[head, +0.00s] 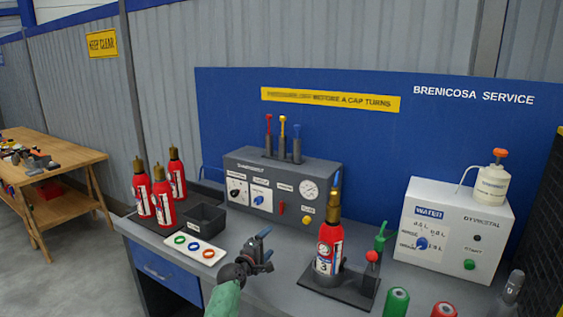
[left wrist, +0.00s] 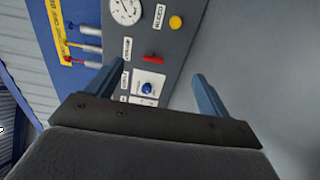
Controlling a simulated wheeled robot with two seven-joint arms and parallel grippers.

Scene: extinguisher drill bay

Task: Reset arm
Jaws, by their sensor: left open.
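My left gripper (head: 265,248) is open and empty above the grey bench, between the white ring tray and the extinguisher in the stand. In the left wrist view its two blue fingers (left wrist: 155,88) are spread apart with nothing between them. Beyond them are the grey panel box's gauge (left wrist: 125,10), red lever (left wrist: 153,58) and blue knob (left wrist: 147,88). A red extinguisher (head: 328,250) marked 3 stands upright in a dark stand to the right of the gripper. My right gripper is not in view.
The grey panel box (head: 240,170) stands behind my gripper. Several red extinguishers (head: 163,202), a dark bin (head: 205,218) and a white tray (head: 194,250) with coloured rings are on the left. The white water unit (head: 440,245) and green (head: 396,303) and red cylinders (head: 444,310) are right.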

